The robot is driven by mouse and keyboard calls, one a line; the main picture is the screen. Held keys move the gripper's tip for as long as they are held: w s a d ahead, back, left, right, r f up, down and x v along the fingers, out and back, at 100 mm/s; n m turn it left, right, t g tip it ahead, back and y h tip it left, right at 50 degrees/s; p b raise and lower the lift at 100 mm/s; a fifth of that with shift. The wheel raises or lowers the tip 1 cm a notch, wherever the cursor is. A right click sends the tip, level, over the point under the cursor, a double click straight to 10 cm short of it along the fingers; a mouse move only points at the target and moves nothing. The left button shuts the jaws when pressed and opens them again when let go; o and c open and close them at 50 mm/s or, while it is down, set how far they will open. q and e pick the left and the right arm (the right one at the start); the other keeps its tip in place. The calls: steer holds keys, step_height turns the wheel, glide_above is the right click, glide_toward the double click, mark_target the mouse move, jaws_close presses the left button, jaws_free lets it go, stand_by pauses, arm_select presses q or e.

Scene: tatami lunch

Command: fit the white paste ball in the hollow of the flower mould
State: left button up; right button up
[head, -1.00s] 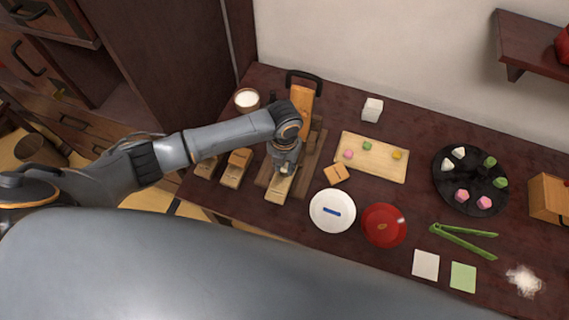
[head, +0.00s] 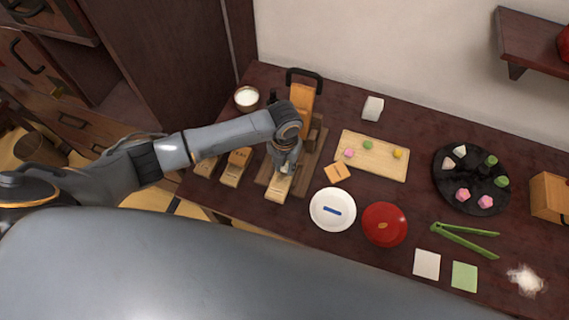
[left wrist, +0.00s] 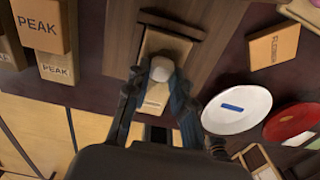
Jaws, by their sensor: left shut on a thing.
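My left gripper (head: 284,168) points down over a pale wooden mould block (head: 278,189) clamped in a brown wooden stand. In the left wrist view the gripper (left wrist: 160,80) is shut on the white paste ball (left wrist: 161,68), which sits between the fingertips. The mould block (left wrist: 168,42) lies just below the ball, and its hollow is hidden by ball and fingers. I cannot tell whether the ball touches the mould. An orange-brown block marked FLOWER (left wrist: 273,45) lies apart to the right; it also shows in the head view (head: 337,172). My right gripper is not in view.
PEAK blocks (left wrist: 40,25) stand left of the stand. A board with small sweets (head: 372,171), a dark round plate (head: 472,208) and green tongs (head: 465,240) lie farther right.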

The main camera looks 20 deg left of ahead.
arm_select(q)
steer(key=shift+f, duration=0.25)
steer(key=o, duration=0.9)
steer(key=shift+r, duration=0.15)
steer(key=shift+r+p, duration=3.4)
steer(key=shift+f, duration=0.1)
